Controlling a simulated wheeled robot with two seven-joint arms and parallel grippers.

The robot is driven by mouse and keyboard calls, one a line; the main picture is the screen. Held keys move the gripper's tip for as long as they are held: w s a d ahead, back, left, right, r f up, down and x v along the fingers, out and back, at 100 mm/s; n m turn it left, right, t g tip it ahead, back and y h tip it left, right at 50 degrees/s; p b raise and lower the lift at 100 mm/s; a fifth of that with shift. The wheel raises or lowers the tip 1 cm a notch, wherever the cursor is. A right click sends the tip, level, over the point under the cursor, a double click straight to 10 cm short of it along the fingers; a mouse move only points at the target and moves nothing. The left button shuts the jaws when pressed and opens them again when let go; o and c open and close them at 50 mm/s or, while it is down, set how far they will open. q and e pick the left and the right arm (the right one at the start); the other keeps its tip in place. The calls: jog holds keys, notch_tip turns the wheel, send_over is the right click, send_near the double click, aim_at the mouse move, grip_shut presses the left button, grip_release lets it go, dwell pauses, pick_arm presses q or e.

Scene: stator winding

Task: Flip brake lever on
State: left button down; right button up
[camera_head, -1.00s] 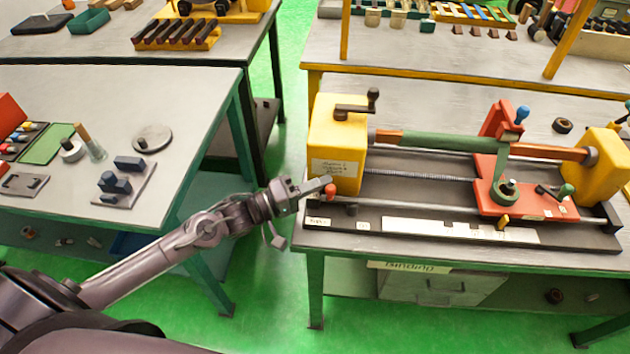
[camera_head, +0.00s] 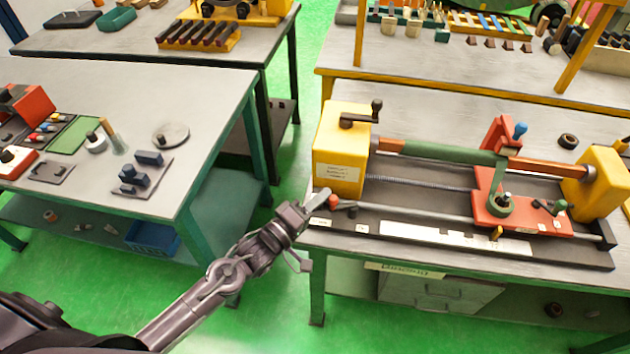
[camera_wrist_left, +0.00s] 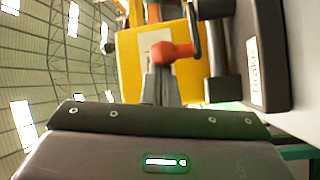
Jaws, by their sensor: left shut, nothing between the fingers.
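The winding machine (camera_head: 470,190) stands on the right bench. Its brake lever, a dark arm with a red knob (camera_head: 333,201), is at the front left corner below the yellow headstock (camera_head: 341,150). My left gripper (camera_head: 318,197) is shut and empty, with its tips just left of the red knob in the head view. In the left wrist view the shut fingers (camera_wrist_left: 158,85) point up beside the red knob (camera_wrist_left: 174,52), which partly overlaps their tips. I cannot tell whether they touch. My right gripper is not in view.
A dark crank handle (camera_head: 362,115) sticks out from the headstock's top. A red carriage (camera_head: 520,212) sits on the machine's right half. The left bench (camera_head: 215,110) holds small parts. A green floor gap separates the benches.

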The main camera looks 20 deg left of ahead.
pick_arm(q)
jog(key=n+y, duration=0.1)
jog(key=s+d+n+t+y+p, duration=0.1)
jog(key=y, duration=0.1)
jog(key=shift+s+r, duration=0.15)
jog(key=shift+r, duration=0.05)
jog(key=n+y, duration=0.1)
jog(key=y, duration=0.2)
jog(key=s+d+n+t+y, duration=0.1)
jog(key=shift+s+f+n, duration=0.1)
jog(key=shift+f+n, duration=0.1)
jog(key=shift+n, duration=0.1)
jog(key=shift+s+d, duration=0.5)
jog(key=shift+d, duration=0.1)
jog(key=shift+s+d, duration=0.25)
jog(key=shift+d, duration=0.3)
